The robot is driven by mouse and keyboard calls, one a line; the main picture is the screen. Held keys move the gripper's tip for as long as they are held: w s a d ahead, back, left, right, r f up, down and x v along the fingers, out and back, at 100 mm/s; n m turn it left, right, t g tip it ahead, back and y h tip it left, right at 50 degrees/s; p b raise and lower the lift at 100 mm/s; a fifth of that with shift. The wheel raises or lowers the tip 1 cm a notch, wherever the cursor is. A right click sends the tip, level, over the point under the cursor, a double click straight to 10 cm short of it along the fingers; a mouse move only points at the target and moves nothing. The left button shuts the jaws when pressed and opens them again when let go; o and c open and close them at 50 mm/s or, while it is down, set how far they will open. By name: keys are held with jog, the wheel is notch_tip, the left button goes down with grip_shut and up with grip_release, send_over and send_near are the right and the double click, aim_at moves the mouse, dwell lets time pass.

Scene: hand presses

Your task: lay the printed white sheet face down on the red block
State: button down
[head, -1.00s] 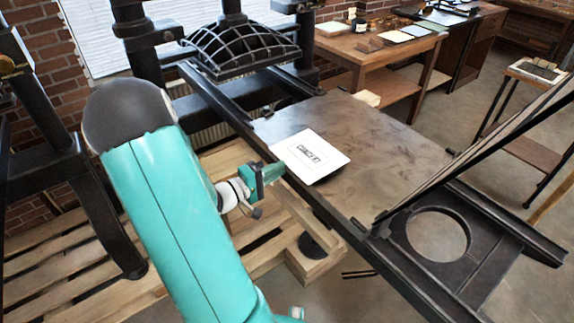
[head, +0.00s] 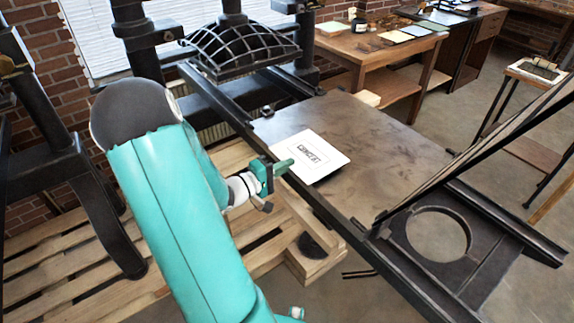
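The white sheet (head: 322,150) lies print side up on the brown press bed (head: 385,140), at the bed's left edge. A framed black print shows on its middle. My gripper (head: 284,167) is at the sheet's left edge, with a green finger close to or over that edge. Whether it touches the sheet, and whether the fingers are open or shut, I cannot tell. I cannot make out a red block in this view.
A black frame with a round opening (head: 438,234) adjoins the bed's near right side, with a tilted panel (head: 480,150) above. A black ribbed press head (head: 245,45) stands behind. Wooden pallets (head: 60,270) lie left. A wooden table (head: 375,48) stands at the back.

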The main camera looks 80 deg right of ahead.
jog(key=shift+r, duration=1.55)
jog(key=w+a+r, duration=0.3)
jog(key=w+a, duration=0.1)
jog(key=a, duration=0.1)
jog(key=shift+w+a, duration=0.15)
jog(key=shift+w, duration=0.15)
dwell(1.1)
